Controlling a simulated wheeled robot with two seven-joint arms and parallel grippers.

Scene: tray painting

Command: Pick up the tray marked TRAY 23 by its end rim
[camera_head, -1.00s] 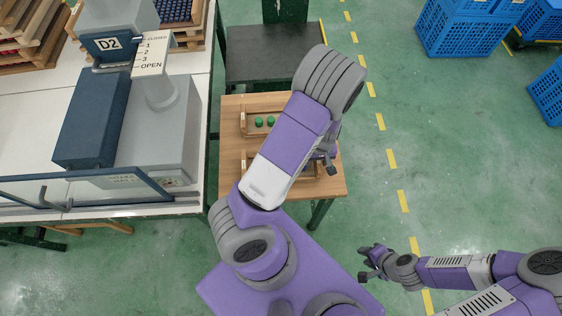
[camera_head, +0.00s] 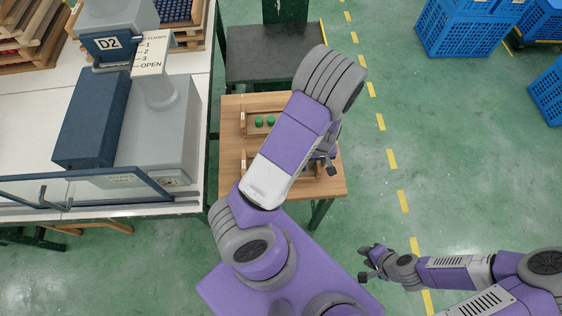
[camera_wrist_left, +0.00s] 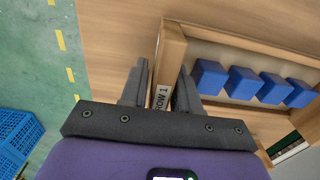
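In the left wrist view a wooden tray (camera_wrist_left: 240,40) holds a row of several blue blocks (camera_wrist_left: 242,82). Its end rim carries a label (camera_wrist_left: 161,97) that reads "ROW 1"; I cannot read a tray number. My left gripper (camera_wrist_left: 160,88) is open, one finger on each side of this end rim, with a small gap showing at the left finger. In the head view this tray (camera_head: 244,162) is mostly hidden behind my left arm, and my left gripper (camera_head: 326,163) is partly hidden. My right gripper (camera_head: 368,262) is open and empty over the floor.
A second wooden tray (camera_head: 243,121) with green pieces lies further back on the small wooden table (camera_head: 232,185). A grey machine marked D2 (camera_head: 180,130) stands on the white bench to the left. Blue crates (camera_head: 465,30) stand at the far right.

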